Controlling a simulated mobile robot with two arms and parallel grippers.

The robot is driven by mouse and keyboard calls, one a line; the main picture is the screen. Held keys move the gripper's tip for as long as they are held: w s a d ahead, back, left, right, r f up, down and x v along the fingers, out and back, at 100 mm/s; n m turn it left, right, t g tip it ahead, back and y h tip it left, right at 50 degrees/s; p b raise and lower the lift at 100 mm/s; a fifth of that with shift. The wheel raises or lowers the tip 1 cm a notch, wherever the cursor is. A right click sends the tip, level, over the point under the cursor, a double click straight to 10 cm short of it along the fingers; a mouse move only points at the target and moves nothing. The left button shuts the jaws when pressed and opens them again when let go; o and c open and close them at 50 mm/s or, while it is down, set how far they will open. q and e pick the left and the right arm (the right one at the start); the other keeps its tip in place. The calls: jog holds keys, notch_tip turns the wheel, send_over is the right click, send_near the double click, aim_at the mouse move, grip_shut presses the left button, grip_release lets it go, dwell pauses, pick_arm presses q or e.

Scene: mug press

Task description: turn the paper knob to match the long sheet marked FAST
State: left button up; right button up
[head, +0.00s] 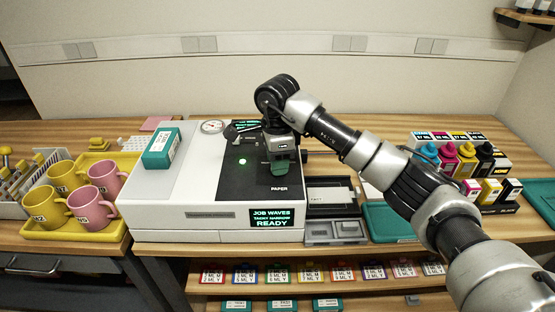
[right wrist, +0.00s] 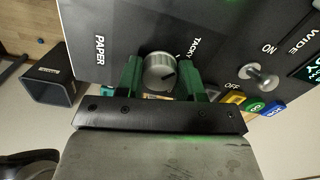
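The silver paper knob (right wrist: 160,72) sits on the dark panel of the press (head: 183,195), with PAPER printed to its left and TACKY to its right in the right wrist view. My right gripper (right wrist: 161,76) has its green fingers on both sides of the knob, close against it. In the head view my right gripper (head: 281,165) is over the panel just above the word PAPER and hides the knob. A dark tray (head: 331,194) right of the press has a small label, too small to read surely, perhaps FAST. My left gripper is not in view.
A green-lit display (head: 271,216) on the press front reads READY. A teal box (head: 162,148) lies on the press top. A yellow tray (head: 115,246) with mugs stands at the left. Ink bottles (head: 467,160) stand at the right behind my right arm. A switch (right wrist: 260,77) is beside the knob.

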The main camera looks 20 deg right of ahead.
jog(key=shift+c, duration=0.8)
jog(key=shift+m, duration=0.3)
jog(key=m, duration=0.3)
jog(key=shift+m, duration=0.4)
jog(key=m, duration=0.5)
jog(key=shift+w, duration=0.1)
jog(key=shift+m, duration=0.3)
jog(key=o, duration=0.9)
